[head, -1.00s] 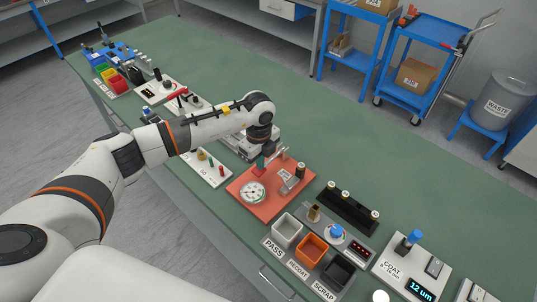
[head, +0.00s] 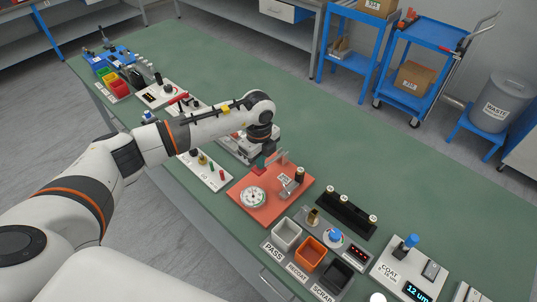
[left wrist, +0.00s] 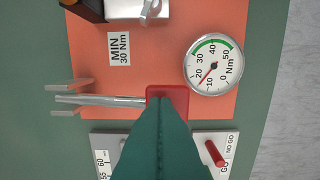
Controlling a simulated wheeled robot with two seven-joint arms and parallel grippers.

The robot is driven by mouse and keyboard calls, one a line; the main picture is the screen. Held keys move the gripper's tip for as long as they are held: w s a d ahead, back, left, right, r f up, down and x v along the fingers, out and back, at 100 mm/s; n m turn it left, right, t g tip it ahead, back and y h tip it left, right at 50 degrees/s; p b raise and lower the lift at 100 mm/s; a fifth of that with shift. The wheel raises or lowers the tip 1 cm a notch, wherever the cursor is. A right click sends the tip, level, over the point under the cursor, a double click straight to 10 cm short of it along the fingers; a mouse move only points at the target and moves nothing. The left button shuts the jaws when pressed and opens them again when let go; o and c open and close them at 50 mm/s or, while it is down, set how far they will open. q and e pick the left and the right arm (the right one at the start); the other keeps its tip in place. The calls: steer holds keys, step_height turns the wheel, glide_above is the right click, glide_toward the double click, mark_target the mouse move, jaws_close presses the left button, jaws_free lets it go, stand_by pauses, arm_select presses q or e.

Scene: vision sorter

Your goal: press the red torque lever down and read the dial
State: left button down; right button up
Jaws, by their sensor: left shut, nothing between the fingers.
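The red lever pad (left wrist: 180,93) sits on the end of a silver rod (left wrist: 100,100) in the left wrist view. The lever (head: 258,171) also shows at the far left corner of the orange-red plate (head: 272,212) in the head view. The white round dial (left wrist: 213,64) has a green arc, and its red needle points low, around 10 to 20 Nm. The dial (head: 253,198) shows small in the head view. My left gripper (left wrist: 161,103) has green fingers, shut and empty, with tips over the red pad. I cannot tell whether they touch it. My right gripper is not in view.
A "MIN 30 Nm" label (left wrist: 119,48) is on the plate. PASS, RECOAT and SCRAP bins (head: 312,252) stand nearer me, with a black rack (head: 345,215) beyond. A GO/NO GO board (head: 210,172) lies left of the plate. The green table is clear beyond.

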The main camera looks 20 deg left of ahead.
arm_select(q)
step_height(320, 180, up, 9)
steer(key=p, duration=0.6)
steer(key=shift+f, duration=0.15)
stand_by(0.4)
